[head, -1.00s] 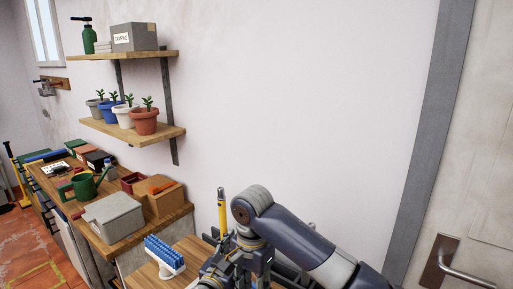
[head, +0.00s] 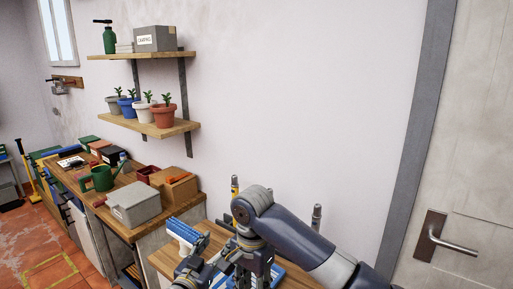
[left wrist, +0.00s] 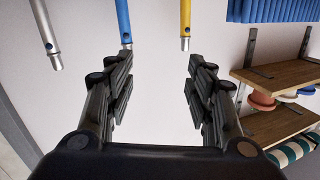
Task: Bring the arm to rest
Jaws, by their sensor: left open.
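My left arm (head: 300,235) is bent across the lower middle of the head view, above a small wooden table (head: 165,262). My left gripper (left wrist: 158,92) is open in the left wrist view, with nothing between its dark fingers. In the head view its hand is low in the picture, partly cut off and hard to make out. The left wrist view is upside down. It shows a silver rod (left wrist: 47,40), a blue rod (left wrist: 124,22) and a yellow rod (left wrist: 186,22) beyond the fingertips, apart from them. My right gripper is in neither view.
A blue-bristled brush (head: 184,231) stands on the table, left of my arm. A workbench (head: 160,225) holds a grey box (head: 133,204) and a green watering can (head: 100,178). Wall shelves (head: 158,128) hold plant pots. A door (head: 470,140) is at right; the wall between is bare.

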